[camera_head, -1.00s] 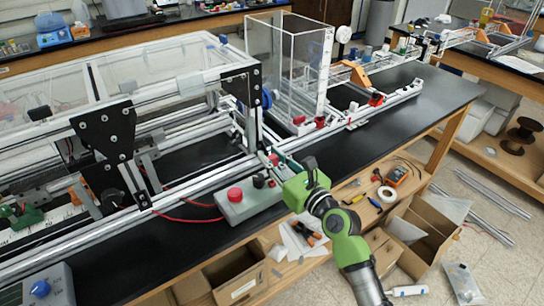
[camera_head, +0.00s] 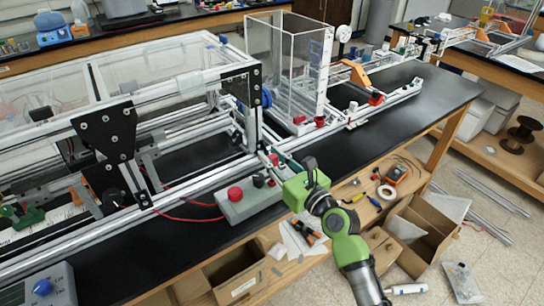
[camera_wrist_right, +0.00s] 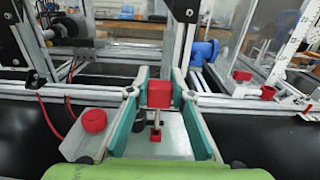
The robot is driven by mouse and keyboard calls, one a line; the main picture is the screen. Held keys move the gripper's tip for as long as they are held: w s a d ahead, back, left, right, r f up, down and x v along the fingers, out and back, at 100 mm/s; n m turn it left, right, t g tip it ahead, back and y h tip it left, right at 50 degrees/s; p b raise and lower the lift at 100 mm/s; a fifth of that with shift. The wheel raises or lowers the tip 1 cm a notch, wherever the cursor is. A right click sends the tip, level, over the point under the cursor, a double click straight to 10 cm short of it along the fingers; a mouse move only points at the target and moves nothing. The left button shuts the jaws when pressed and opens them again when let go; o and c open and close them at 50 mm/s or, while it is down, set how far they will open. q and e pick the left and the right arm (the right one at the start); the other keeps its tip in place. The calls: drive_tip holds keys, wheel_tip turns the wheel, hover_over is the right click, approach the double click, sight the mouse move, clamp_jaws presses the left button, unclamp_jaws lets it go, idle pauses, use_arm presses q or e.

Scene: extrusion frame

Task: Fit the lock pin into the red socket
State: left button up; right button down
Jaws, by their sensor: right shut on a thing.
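My right gripper (camera_head: 276,160) reaches over the grey control box (camera_head: 228,211). In the right wrist view its two teal fingers (camera_wrist_right: 158,84) are closed on the lock pin's red block (camera_wrist_right: 158,95), which sits between the fingertips. A thin metallic shaft (camera_wrist_right: 156,118) shows just below the block. A small dark red piece, apparently the red socket (camera_wrist_right: 155,136), is on the box beneath the shaft. I cannot tell whether the shaft touches or enters it. In the head view the fingers largely hide the pin. My left gripper is not in view.
A red button (camera_head: 235,194) stands on the box, left of a black knob (camera_head: 258,180). An aluminium extrusion frame (camera_head: 175,185) rises right behind the box. Red cables lie left of it.

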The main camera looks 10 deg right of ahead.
drive_tip(key=shift+p, duration=0.55)
idle(0.7)
drive_tip(key=shift+f+b, duration=1)
drive_tip(key=shift+f, duration=0.2)
drive_tip(key=c, duration=1.7)
unclamp_jaws()
drive_tip(key=shift+s, duration=0.1)
drive_tip(key=v, duration=1.2)
